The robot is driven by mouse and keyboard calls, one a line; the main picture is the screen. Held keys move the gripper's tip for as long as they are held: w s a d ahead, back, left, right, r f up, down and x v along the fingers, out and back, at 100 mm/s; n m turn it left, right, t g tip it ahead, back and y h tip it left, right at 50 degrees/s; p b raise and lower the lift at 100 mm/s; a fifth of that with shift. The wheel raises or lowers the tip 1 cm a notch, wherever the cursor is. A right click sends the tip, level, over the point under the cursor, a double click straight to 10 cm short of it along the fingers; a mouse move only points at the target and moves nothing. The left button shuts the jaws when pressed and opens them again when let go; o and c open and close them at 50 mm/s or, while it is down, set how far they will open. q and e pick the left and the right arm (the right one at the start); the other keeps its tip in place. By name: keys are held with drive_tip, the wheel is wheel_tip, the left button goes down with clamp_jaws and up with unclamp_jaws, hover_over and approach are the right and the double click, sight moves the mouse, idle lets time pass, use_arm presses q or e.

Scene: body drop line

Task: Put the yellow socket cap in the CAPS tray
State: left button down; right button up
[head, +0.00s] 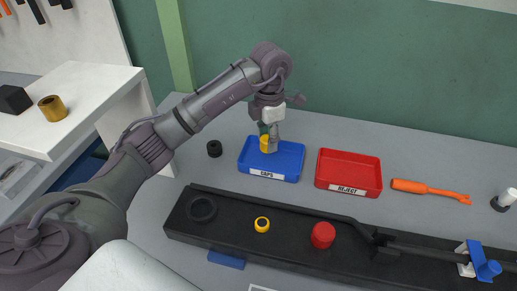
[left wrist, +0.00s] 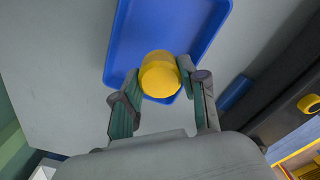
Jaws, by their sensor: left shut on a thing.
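The yellow socket cap (head: 264,143) is held in my left gripper (head: 268,149), at the left part of the blue CAPS tray (head: 290,163). In the left wrist view the cap (left wrist: 160,74) sits between the two fingers (left wrist: 156,92), with the blue tray (left wrist: 185,22) behind it. The gripper is shut on the cap. I cannot tell whether the cap touches the tray floor. The tray is otherwise empty where I see it. My right gripper is not in view.
A red REJECT tray (head: 349,169) stands right of the blue one, then an orange tool (head: 430,190). The dark line (head: 285,242) in front bears a yellow-rimmed round part (head: 262,225) and a red cap (head: 323,235).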

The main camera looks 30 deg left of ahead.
sight(258, 159)
use_arm(q)
drive_tip(key=a, duration=0.1)
drive_tip(key=a+f, duration=0.1)
drive_tip(key=shift+a+f, duration=0.2)
drive_tip(key=shift+a, duration=0.1)
drive_tip(key=shift+a+f, duration=0.15)
drive_tip(key=shift+a, duration=0.05)
drive_tip(key=shift+f, duration=0.25)
wheel_tip(258, 159, down, 3)
drive_tip(key=shift+f+p, duration=0.15)
drive_tip(key=shift+p, duration=0.45)
drive_tip(key=shift+f, duration=0.25)
drive_tip(key=c, duration=0.6)
unclamp_jaws()
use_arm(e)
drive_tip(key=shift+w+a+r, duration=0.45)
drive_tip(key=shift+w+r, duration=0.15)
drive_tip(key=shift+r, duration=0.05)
